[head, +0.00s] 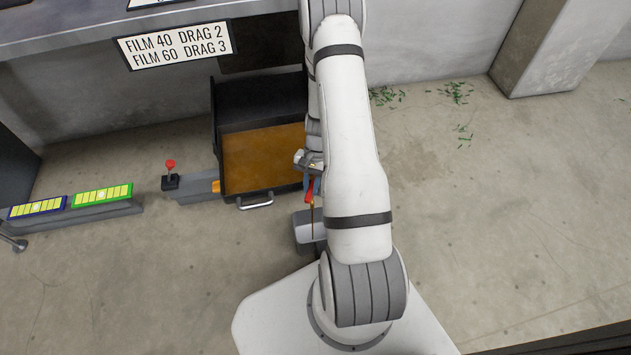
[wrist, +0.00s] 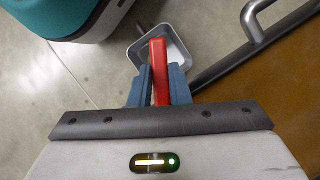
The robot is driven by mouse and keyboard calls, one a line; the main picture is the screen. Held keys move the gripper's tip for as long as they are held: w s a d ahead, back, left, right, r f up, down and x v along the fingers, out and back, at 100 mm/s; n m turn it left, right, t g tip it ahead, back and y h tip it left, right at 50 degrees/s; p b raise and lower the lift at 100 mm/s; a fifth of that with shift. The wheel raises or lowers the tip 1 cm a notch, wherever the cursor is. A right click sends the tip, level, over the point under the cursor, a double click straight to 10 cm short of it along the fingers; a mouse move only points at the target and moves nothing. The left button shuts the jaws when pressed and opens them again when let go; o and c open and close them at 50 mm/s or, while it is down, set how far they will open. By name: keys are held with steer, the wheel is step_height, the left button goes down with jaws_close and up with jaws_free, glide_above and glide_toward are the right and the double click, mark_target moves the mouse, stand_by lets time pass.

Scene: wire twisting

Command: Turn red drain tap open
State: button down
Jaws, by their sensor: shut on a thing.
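The red drain tap shows as a red bar (wrist: 158,60) in the wrist view, standing between the two blue fingers of my gripper (wrist: 161,80). The fingers are shut on it from both sides. In the head view the red piece (head: 309,190) is small and sits beside my arm, with a thin brownish rod below it. My gripper (head: 313,183) is largely hidden there by my own arm. A grey square open container (wrist: 137,52) lies beyond the fingertips in the wrist view; a grey box (head: 305,228) shows below the red piece in the head view.
An open drawer with an orange-brown floor (head: 262,160) and a metal handle (head: 256,203) stands just left of my arm. A red-knobbed lever (head: 170,168) and a rail with yellow-striped blocks (head: 102,195) are further left. The floor to the right is mostly clear.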

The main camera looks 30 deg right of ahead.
steer(key=n+h, duration=0.1)
steer(key=n, duration=0.2)
steer(key=n+g+h+p, duration=0.1)
steer(key=n, duration=0.1)
steer(key=shift+w+a+n, duration=0.15)
steer(key=shift+n, duration=0.25)
stand_by(0.4)
steer(key=c, duration=1.4)
jaws_free()
steer(key=shift+o, duration=0.2)
steer(key=shift+p+v, duration=1.4)
steer(key=shift+v, duration=2.5)
